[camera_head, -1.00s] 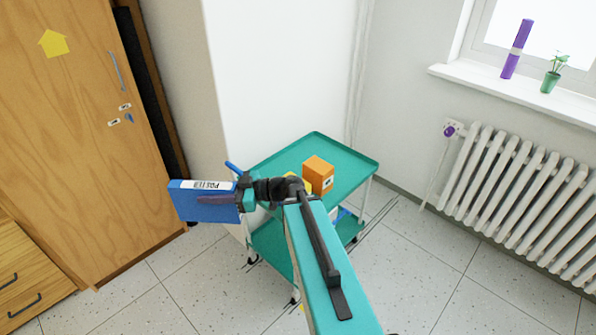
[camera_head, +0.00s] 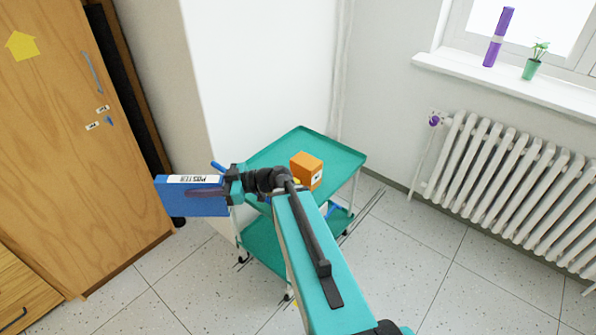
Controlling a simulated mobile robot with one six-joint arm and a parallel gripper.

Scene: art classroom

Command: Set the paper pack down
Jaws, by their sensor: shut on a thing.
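The paper pack (camera_head: 178,203) is a blue block with a white label on its top edge. My gripper (camera_head: 222,190) is shut on its right end and holds it in the air, left of the teal trolley (camera_head: 335,152). The floor shows below the pack. My arm crosses in front of the trolley and hides part of its top and lower shelf.
An orange box (camera_head: 306,170) stands on the trolley's top shelf, with a yellow thing partly hidden beside it. The shelf's back and right are clear. A wooden cupboard (camera_head: 70,150) stands left, a white radiator (camera_head: 510,190) right. A wall is behind the trolley.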

